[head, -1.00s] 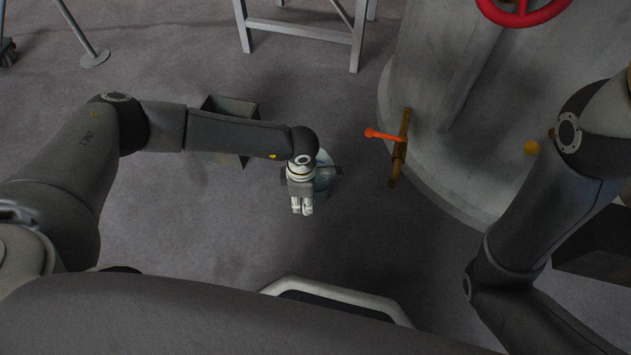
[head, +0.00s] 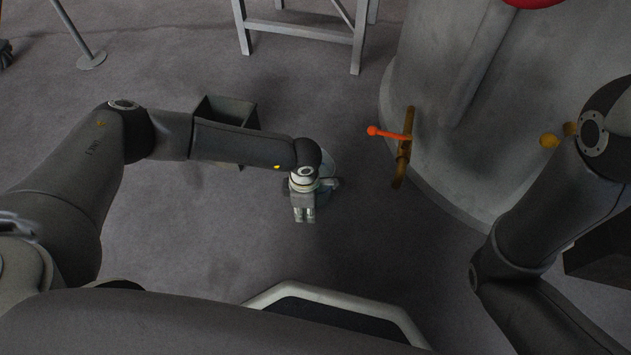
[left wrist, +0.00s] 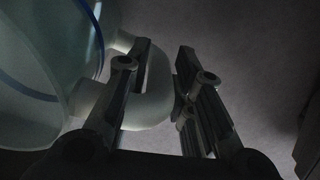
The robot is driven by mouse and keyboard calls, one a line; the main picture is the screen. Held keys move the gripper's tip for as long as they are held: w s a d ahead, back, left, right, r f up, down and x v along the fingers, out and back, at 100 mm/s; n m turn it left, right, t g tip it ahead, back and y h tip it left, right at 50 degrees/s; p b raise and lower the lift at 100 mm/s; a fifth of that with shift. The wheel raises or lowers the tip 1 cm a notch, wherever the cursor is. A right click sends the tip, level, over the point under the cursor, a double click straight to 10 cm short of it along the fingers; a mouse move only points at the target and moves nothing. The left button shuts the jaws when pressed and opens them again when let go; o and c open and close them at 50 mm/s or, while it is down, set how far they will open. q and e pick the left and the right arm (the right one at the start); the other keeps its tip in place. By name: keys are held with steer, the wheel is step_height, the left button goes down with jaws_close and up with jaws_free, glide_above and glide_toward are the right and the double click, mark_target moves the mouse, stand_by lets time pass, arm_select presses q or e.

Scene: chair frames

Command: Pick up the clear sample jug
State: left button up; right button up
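The clear sample jug (head: 328,162) is mostly hidden behind my left wrist in the head view. In the left wrist view the jug (left wrist: 35,75) fills the left side, a see-through body with blue bands and a pale looped handle (left wrist: 157,88). My left gripper (head: 304,214) points toward the picture's bottom. I cannot tell whether the jug is clear of the floor. My right gripper is out of view.
A dark open bin (head: 226,112) stands left of the jug, under my left forearm. A large grey tank (head: 470,140) stands at the right, with a brown valve and an orange lever (head: 388,133). A grey metal stand (head: 300,30) is at the back.

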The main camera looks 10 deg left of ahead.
arm_select(q)
jaws_close()
steer(key=shift+r, duration=0.1)
